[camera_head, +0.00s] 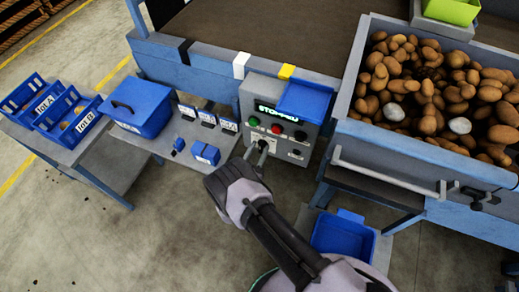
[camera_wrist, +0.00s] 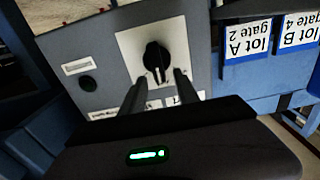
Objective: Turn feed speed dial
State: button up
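The feed dial is a black knob (camera_wrist: 156,57) with a pale pointer line, on a white square plate of the grey control box. The control box (camera_head: 248,102) shows in the head view with a "STOPPED" display, a red button (camera_head: 300,135) and a green button (camera_head: 254,121). My gripper (camera_head: 257,151) is in front of the box's lower left part and hides the dial there. In the wrist view my gripper (camera_wrist: 157,88) has its two dark fingers apart, with their tips near the knob's lower edge, one to each side. Contact with the knob cannot be told.
A blue flap (camera_head: 305,101) covers the box's upper right. A hopper of potatoes (camera_head: 352,75) with a rail (camera_head: 385,176) stands to the right. A side table carries a blue lidded bin (camera_head: 136,106) and small labelled cards. A blue crate (camera_head: 343,236) sits low at right.

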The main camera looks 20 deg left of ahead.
jog(key=shift+w, duration=0.5)
grip_shut()
jog(key=n+b, duration=0.2)
jog(key=n, duration=0.1)
jog(key=a+n+b, duration=0.1)
jog(key=n, duration=0.1)
jog(key=shift+f, duration=0.25)
jog(key=shift+a+f+n+b, duration=0.15)
jog(key=shift+a+n+b, duration=0.1)
jog(key=shift+n+b, duration=0.75)
jog(key=shift+a+f+n+b, duration=0.15)
jog(key=shift+n+b, duration=0.4)
jog(key=shift+n, duration=0.75)
